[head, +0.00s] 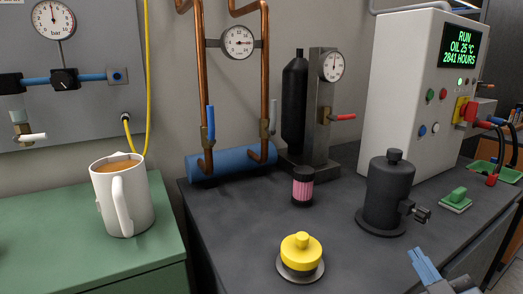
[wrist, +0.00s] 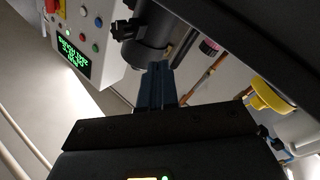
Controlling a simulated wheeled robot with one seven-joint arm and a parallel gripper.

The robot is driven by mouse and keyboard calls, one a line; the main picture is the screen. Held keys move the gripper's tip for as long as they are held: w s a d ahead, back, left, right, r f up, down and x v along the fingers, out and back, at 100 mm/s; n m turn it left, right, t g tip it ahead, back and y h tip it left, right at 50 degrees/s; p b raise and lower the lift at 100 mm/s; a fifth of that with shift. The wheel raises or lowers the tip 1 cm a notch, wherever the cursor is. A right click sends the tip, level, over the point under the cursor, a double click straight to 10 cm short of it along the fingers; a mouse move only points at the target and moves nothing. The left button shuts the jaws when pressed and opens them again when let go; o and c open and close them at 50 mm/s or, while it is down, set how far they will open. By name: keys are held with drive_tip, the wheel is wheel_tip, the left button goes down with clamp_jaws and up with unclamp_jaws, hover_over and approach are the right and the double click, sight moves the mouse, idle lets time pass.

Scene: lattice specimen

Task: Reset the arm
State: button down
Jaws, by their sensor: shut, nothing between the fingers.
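My gripper (head: 422,264) shows at the bottom right of the head view, its blue fingers pointing up and left over the front of the dark bench. In the wrist view its fingers (wrist: 155,82) are together, with nothing between them. The black cylindrical housing (head: 388,192) with a side fitting stands on the bench beyond the fingers, and they look apart from it. The same housing (wrist: 148,45) is behind the fingertips in the wrist view. Most of my arm is out of the head view.
A yellow-knobbed part (head: 301,254) and a pink-and-black jar (head: 302,187) stand on the dark bench (head: 345,262). A mug (head: 122,195) stands on the green cabinet. Copper pipes and gauges line the back.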

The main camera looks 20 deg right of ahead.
drive_tip(key=s+a+f+m+y+p, duration=0.1)
drive_tip(key=s+a+f+y, duration=0.35)
drive_tip(key=s+a, duration=0.75)
drive_tip(key=s+a+g+y, duration=0.1)
drive_tip(key=s+a, duration=0.2)
drive_tip(key=s, duration=0.3)
drive_tip(key=s+a+m+g+y+p, duration=0.1)
drive_tip(key=s+a+y, duration=0.1)
drive_tip(key=s+a, duration=0.2)
drive_tip(key=shift+v, duration=1)
drive_tip(key=shift+f+y, duration=0.1)
drive_tip(key=shift+y, duration=0.15)
